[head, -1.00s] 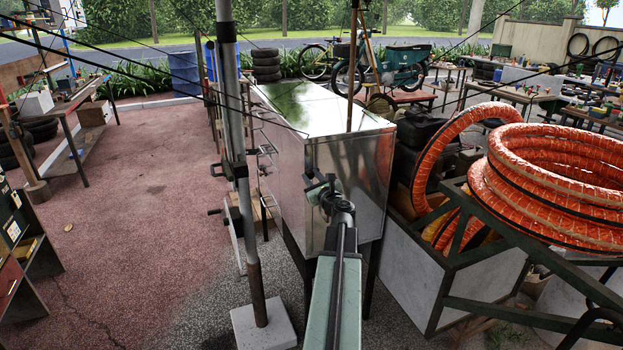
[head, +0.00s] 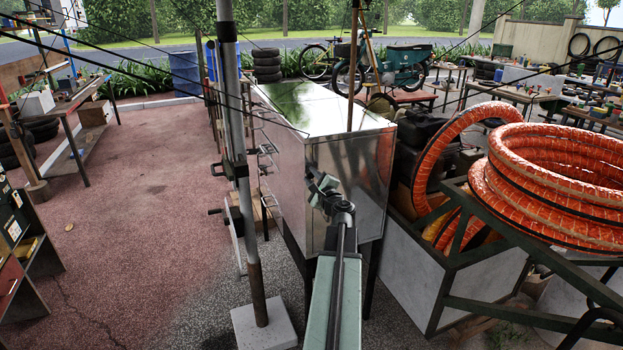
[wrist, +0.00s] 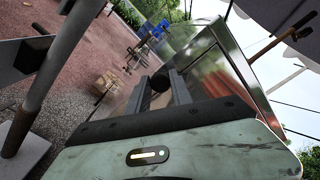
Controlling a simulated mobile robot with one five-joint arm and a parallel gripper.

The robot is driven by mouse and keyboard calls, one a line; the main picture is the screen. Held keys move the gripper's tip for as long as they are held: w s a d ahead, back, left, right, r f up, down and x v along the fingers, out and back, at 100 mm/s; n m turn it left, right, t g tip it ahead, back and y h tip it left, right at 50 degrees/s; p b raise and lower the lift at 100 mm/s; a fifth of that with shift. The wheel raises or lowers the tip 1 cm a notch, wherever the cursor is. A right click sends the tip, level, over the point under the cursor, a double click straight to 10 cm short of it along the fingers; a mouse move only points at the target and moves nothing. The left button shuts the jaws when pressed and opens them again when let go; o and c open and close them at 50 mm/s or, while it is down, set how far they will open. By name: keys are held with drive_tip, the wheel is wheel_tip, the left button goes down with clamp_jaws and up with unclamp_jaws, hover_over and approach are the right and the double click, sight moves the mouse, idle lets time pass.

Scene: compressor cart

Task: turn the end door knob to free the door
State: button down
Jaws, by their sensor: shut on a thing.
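The shiny metal cabinet (head: 322,112) stands in the middle of the head view, with its end door (head: 352,165) facing me. My gripper (head: 314,178) is at the left part of this end face, tilted. In the wrist view my gripper (wrist: 164,88) has its two fingers on either side of a small dark round knob (wrist: 159,79), and is shut on it. The shiny panel (wrist: 232,75) lies just beyond. In the head view my gripper and wrist hide the knob. No gap shows at the door's edges.
A grey pole on a concrete foot (head: 264,328) stands close to the left of my arm. Orange coiled hose (head: 550,180) rests on a dark metal frame (head: 440,300) at the right. Red paved ground (head: 140,190) is open at the left.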

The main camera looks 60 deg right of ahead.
drive_tip(key=n, duration=0.4)
drive_tip(key=shift+w+a+n, duration=0.1)
drive_tip(key=shift+n, duration=0.2)
drive_tip(key=n, duration=0.4)
drive_tip(key=shift+n, duration=0.4)
drive_tip(key=c, duration=1.1)
unclamp_jaws()
drive_tip(key=shift+f, duration=0.1)
drive_tip(key=shift+c, duration=0.2)
drive_tip(key=v, duration=0.7)
drive_tip(key=shift+s+a, duration=0.25)
drive_tip(key=shift+s, duration=0.05)
